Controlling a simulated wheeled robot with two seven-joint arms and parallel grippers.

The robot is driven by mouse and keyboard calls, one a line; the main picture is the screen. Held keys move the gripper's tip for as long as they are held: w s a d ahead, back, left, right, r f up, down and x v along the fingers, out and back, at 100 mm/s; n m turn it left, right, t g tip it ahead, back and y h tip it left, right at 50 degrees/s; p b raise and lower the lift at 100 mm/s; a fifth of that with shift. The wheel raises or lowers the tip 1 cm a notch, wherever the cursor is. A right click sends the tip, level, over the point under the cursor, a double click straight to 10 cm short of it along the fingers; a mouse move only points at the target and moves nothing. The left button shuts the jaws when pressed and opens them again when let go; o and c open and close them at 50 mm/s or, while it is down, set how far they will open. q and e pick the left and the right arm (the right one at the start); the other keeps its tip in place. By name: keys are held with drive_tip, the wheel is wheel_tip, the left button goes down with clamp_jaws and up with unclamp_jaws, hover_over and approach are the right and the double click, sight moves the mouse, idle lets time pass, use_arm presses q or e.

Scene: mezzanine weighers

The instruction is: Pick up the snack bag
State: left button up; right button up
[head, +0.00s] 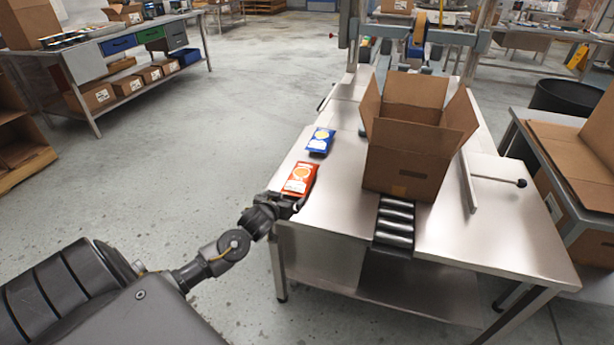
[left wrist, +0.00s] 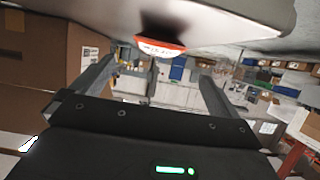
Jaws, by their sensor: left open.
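A red-orange snack bag (head: 300,178) lies flat near the left edge of the steel table (head: 335,215). A blue snack bag (head: 320,140) lies behind it, apart from it. My left gripper (head: 292,201) is at the table's left edge, at the near end of the red bag. In the left wrist view the two fingers (left wrist: 155,78) stand well apart with nothing held between them. The end of the red bag (left wrist: 160,46) shows ahead, between the fingertips. Whether a finger touches it I cannot tell. My right gripper is not in view.
An open cardboard box (head: 408,155) stands on the table right of the bags, with a short roller strip (head: 395,222) in front. A raised plate with a black-knobbed rod (head: 500,180) is farther right. Floor left of the table is clear.

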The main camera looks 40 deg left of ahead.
sight(294, 190)
use_arm(q)
drive_tip(key=x, duration=0.5)
drive_tip(key=shift+b, duration=0.3)
drive_tip(key=shift+w+a+f, duration=0.1)
drive_tip(key=shift+w, duration=0.15)
drive_tip(key=x, duration=0.4)
drive_tip(key=shift+w+f+b, duration=0.3)
drive_tip(key=shift+f, duration=0.1)
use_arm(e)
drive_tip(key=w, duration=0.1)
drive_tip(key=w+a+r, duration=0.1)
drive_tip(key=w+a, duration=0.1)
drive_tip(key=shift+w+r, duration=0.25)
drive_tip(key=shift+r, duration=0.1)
use_arm(q)
drive_tip(key=c, duration=0.9)
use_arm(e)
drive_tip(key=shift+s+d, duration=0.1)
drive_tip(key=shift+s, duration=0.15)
use_arm(q)
drive_tip(key=shift+r, duration=0.15)
